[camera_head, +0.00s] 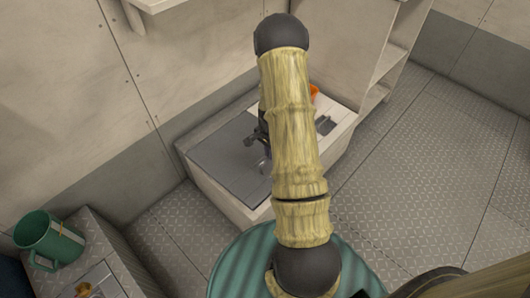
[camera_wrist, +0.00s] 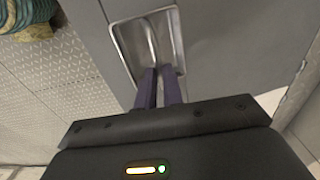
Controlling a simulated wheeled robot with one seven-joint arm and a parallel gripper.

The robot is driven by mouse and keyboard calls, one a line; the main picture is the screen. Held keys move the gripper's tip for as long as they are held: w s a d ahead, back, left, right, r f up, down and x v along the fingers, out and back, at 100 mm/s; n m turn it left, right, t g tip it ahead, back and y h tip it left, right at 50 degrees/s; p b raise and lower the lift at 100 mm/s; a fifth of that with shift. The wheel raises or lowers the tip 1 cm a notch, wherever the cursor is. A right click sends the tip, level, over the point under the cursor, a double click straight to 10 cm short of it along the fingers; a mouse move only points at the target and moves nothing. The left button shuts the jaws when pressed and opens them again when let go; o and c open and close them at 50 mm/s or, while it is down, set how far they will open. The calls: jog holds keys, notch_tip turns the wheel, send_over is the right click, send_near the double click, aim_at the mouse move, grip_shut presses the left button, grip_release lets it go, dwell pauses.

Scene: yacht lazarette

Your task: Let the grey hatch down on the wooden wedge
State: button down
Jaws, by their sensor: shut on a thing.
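The grey hatch (camera_head: 225,165) is a flat panel on top of a low white locker (camera_head: 215,195), in the middle of the head view. It looks level or nearly so; I cannot tell whether a small gap stands under its edge. In the wrist view the hatch (camera_wrist: 230,45) fills the upper right, with a recessed metal pull (camera_wrist: 122,40) in it. My gripper (camera_wrist: 159,72) has its two dark purple fingers close together at the bar in this recess, shut on the pull. In the head view my gripper (camera_head: 264,137) is partly hidden behind my arm. I see no wooden wedge.
An orange object (camera_head: 314,92) and a dark grey rectangular patch (camera_head: 325,125) are on the locker's right part, partly behind my arm. A white shelf unit (camera_head: 375,75) stands behind. A green mug (camera_head: 48,238) stands at lower left. Bare plated floor (camera_head: 430,170) lies to the right.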

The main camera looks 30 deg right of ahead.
jog(key=shift+d, duration=0.1)
jog(key=c, duration=1.5)
grip_release()
notch_tip(320, 180, up, 17)
jog(key=p, duration=0.6)
jog(key=shift+r, duration=0.2)
